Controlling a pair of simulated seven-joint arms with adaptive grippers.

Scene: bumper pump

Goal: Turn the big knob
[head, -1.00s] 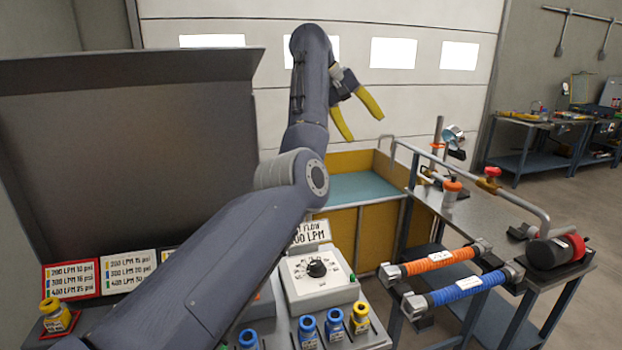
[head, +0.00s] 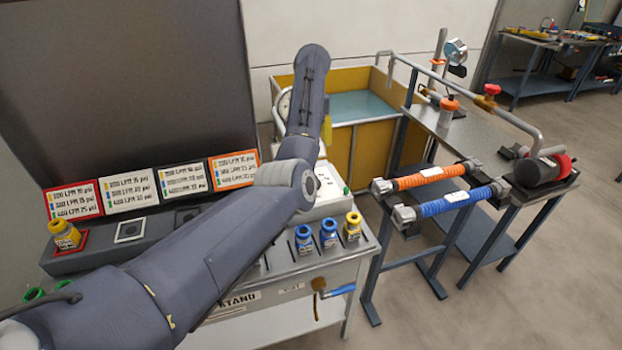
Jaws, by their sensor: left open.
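The white control box (head: 330,207) stands on the test stand, just behind my left arm. Its big black knob is hidden behind my arm in this view; only the box's right part and front edge show. My left gripper (head: 327,128) is mostly hidden behind my own wrist link. A yellow finger peeks out on its right side, in front of the yellow tank. I see nothing held in it. My right gripper is not in view.
Blue and yellow bottles (head: 328,233) stand in front of the box. Label cards (head: 128,193) line the left. An orange hose (head: 425,177) and a blue hose (head: 455,200) lie at right. A yellow tank (head: 365,150) is behind.

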